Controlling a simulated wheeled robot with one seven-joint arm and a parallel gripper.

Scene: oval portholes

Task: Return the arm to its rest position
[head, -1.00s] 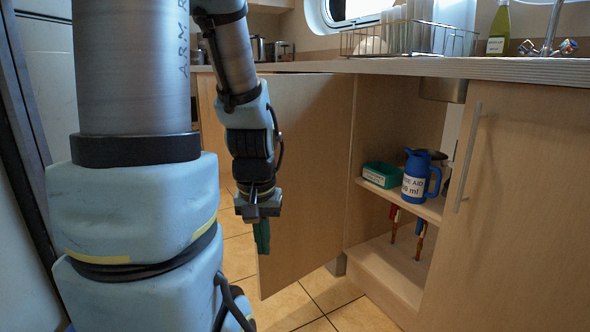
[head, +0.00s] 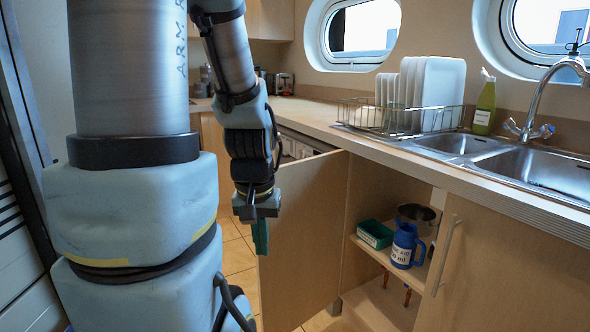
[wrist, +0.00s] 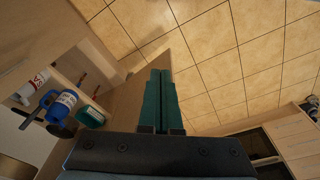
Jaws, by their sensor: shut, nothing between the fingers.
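My arm hangs down on the left in the head view. My gripper (head: 261,236) has green fingers and points down in front of the open cabinet door (head: 303,235). In the wrist view, the fingers of my gripper (wrist: 159,88) lie side by side, shut, with nothing between them. The door (wrist: 124,105) shows beside and behind the fingers in the wrist view. I cannot tell how wide the gap between gripper and door is.
The open cabinet holds a green box (head: 375,234) and a blue jug (head: 405,246) on its shelf. Above are the worktop (head: 385,143), a dish rack (head: 400,117), and a sink (head: 535,168). Tiled floor (wrist: 230,55) is clear below the gripper.

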